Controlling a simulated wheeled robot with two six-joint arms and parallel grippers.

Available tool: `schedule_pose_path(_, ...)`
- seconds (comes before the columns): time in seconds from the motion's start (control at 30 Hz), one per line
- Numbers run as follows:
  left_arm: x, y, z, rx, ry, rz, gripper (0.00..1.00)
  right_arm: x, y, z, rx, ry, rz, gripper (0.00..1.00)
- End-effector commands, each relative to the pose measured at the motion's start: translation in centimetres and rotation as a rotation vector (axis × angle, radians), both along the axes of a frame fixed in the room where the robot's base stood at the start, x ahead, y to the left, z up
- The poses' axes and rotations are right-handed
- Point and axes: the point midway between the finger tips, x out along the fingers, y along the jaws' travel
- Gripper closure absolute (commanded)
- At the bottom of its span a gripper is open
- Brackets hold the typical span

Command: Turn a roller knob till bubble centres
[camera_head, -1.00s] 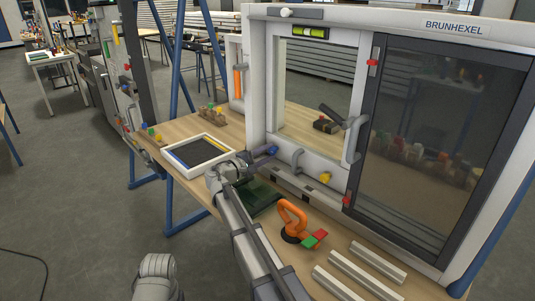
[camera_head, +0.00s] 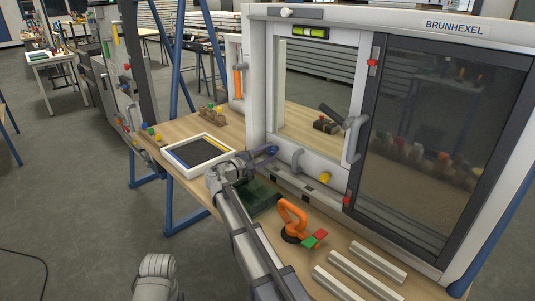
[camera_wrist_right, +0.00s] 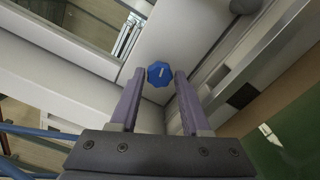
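A window frame (camera_head: 259,80) stands on the bench with a yellow-green bubble level (camera_head: 309,32) on its top rail; the bubble is too small to place. A blue faceted knob with a white mark (camera_wrist_right: 160,73) sits low on the frame. My right gripper (camera_head: 268,152) is open at the frame's lower left; in the right wrist view its purple fingers (camera_wrist_right: 160,75) stand either side of the blue knob, with small gaps showing. A yellow knob (camera_head: 325,178) sits farther right along the bottom. Only part of my left arm shows; its gripper is out of view.
A dark sliding sash (camera_head: 375,140) fills the frame's right side. A white-rimmed tray (camera_head: 170,157), an orange suction lifter (camera_head: 291,220), a red-green piece (camera_head: 315,239) and white strips (camera_head: 360,275) lie on the bench. A grey handle (camera_head: 355,140) juts from the frame.

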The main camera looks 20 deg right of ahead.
Motion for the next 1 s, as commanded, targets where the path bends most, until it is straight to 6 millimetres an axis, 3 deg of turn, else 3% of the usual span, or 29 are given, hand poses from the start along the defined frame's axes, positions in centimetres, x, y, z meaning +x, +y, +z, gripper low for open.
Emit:
schedule_pose_path(0.2, 0.0, 0.0, 0.0, 0.0, 0.0, 0.0, 0.5, 0.0, 0.0, 0.0, -0.001, 0.0, 0.0, 0.3)
schedule_pose_path(0.47, 0.0, 0.0, 0.0, 0.0, 0.0, 0.0, 0.5, -0.1, 0.2, 0.0, -0.002, -0.001, 0.0, 0.3)
schedule_pose_path(1.0, 0.0, 0.0, 0.0, 0.0, 0.0, 0.0, 0.5, -2.4, 6.9, 0.0, -0.002, -0.001, 0.001, 0.3)
